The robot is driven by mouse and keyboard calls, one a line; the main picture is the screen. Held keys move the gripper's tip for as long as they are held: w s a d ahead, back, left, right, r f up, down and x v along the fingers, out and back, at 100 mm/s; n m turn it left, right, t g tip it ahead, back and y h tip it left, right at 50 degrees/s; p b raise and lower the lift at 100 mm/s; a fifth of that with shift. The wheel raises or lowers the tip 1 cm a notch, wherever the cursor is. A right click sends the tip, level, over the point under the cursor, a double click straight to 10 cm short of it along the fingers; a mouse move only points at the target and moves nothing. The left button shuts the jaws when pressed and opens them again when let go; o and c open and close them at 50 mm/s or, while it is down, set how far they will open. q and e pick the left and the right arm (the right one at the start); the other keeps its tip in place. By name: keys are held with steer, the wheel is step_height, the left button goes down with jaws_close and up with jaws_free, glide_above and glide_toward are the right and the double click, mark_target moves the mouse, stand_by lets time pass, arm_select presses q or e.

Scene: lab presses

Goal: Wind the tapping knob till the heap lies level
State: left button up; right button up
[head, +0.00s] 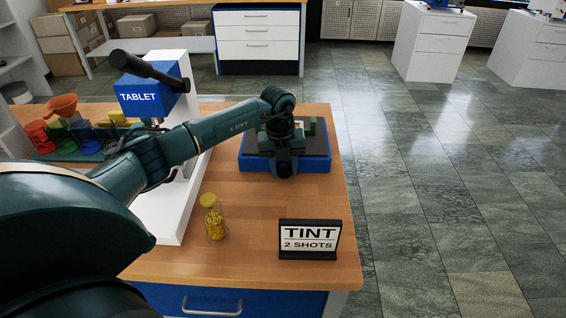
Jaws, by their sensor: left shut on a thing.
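My left gripper (284,165) reaches over the desk from the left and points down at the front of a blue device (317,166) with a dark top. It is shut on what appears to be the tapping knob at the device's front edge; the gripper covers most of the knob. Small green parts stand on the device behind my wrist. The heap cannot be made out; my arm hides part of the device's top. My right gripper is not in view.
A white press with a blue TABLET head (149,97) stands left, partly behind my arm. A jar of yellow pellets (214,223) and a TINT 2 SHOTS sign (309,238) stand near the front. A rack (70,150) with an orange funnel and coloured cups is at left. Bare wood lies between jar and device.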

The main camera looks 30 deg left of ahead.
arm_select(q)
steer(key=shift+w+d+g+y, duration=0.1)
steer(key=shift+g+y, duration=0.4)
steer(key=shift+y, duration=0.35)
steer(key=shift+w+d+g+y, duration=0.1)
steer(key=shift+g+y, duration=0.4)
steer(key=shift+y, duration=0.35)
steer(key=o, duration=0.7)
steer(key=b+v, duration=0.2)
steer(key=v, duration=1.1)
steer(key=shift+d, duration=0.2)
